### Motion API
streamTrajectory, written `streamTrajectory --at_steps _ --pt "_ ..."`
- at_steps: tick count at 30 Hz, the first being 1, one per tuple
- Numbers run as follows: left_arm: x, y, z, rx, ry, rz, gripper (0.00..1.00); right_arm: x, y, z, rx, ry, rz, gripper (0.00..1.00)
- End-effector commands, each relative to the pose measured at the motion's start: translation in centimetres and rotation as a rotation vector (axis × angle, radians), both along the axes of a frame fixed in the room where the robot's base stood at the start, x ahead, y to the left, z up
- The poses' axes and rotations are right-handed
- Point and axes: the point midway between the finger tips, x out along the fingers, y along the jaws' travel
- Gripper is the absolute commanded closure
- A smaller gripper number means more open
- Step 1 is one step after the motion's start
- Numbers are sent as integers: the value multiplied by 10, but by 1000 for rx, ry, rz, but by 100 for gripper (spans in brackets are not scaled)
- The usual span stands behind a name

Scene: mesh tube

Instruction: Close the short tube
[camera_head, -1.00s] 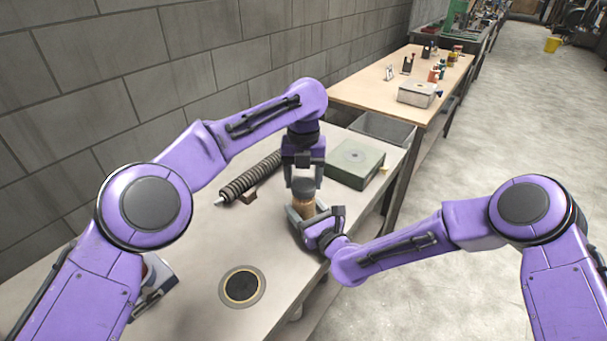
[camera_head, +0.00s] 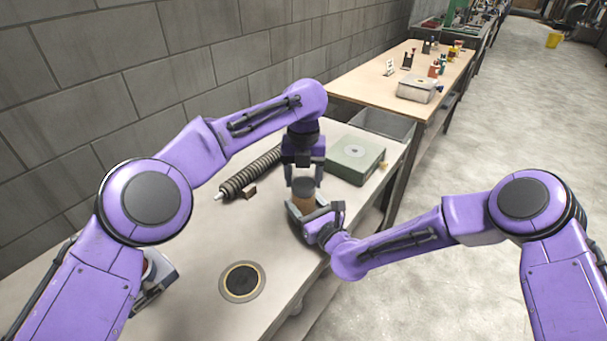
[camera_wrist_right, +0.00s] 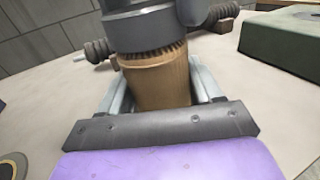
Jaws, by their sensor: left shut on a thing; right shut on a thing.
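The short tube (camera_head: 305,202) is a brown, upright cylinder near the table's right edge; it also shows large in the right wrist view (camera_wrist_right: 158,82). My right gripper (camera_head: 304,209) is shut around its body from the front. My left gripper (camera_head: 304,177) points down from above and is shut on the cap. Whether the cap is fully seated I cannot tell.
A green box (camera_head: 356,160) stands at the back right. A round dark disc (camera_head: 242,281) lies on the table (camera_head: 200,250) in front. The table's middle is clear.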

Motion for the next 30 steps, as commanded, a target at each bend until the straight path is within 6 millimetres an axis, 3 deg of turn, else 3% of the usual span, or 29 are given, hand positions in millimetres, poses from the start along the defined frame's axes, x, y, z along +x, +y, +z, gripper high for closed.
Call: streamTrajectory --at_steps 5,15,19,28,29,30 --pt "0 -1 0 -1 0 -142 65 -1 0 -2 -2 3 1 100" --pt "-6 -9 -3 -10 6 -1027 65 -1 0 -2 -2 3 0 100" --pt "-6 -9 -1 -5 1 -1130 65 0 0 -2 -3 3 0 100" --pt "-5 -9 0 -1 -1 -1145 65 0 -1 -2 -3 3 0 100" --pt "-5 -9 0 -1 -1 -1145 31 0 -1 -2 -2 3 0 100" --pt "-5 -9 0 -1 -1 -1145 18 0 -1 -2 -2 3 0 100"
